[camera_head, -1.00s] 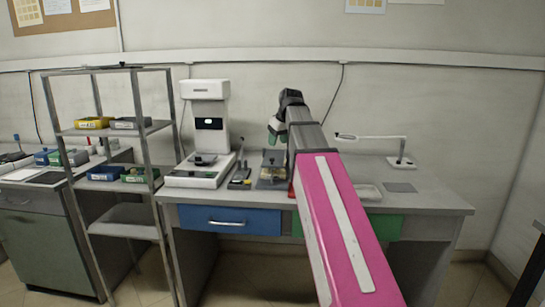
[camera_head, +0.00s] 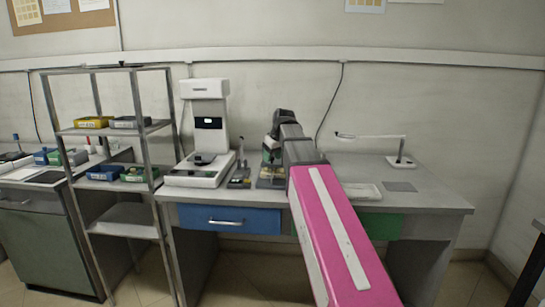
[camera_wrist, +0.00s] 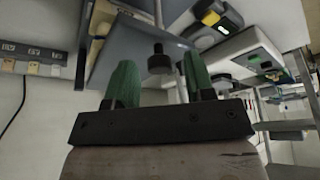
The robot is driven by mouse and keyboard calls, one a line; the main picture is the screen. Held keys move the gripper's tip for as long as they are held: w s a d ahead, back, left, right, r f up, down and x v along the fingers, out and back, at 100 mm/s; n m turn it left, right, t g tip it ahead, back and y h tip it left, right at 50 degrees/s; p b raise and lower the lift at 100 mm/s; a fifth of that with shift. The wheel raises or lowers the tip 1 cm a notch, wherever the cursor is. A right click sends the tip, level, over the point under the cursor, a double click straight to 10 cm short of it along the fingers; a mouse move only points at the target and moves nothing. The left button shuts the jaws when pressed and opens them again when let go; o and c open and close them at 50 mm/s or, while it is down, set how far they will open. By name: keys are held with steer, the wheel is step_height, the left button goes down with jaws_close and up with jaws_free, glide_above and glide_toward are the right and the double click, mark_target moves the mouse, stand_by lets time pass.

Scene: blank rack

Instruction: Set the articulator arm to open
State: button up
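The articulator (camera_head: 270,182) is a small device with a grey base and tan parts on the bench, left of my arm. My gripper (camera_head: 271,152) is right above it in the head view, and its fingers are partly hidden by the arm. In the wrist view my gripper (camera_wrist: 160,75) has two green fingers standing apart with nothing clamped between them. A dark round knob on a thin rod (camera_wrist: 158,62) shows in the gap near the fingertips; I cannot tell its depth or if it is touched. The articulator arm's angle is too small to read.
A white machine (camera_head: 207,135) stands left of the articulator, with a small stand (camera_head: 240,175) between them. A white tray (camera_head: 362,191) and a lamp (camera_head: 400,160) are to the right. An open metal shelf (camera_head: 150,130) holds coloured bins at the left.

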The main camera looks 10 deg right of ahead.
jaws_close()
steer(key=shift+r, duration=0.1)
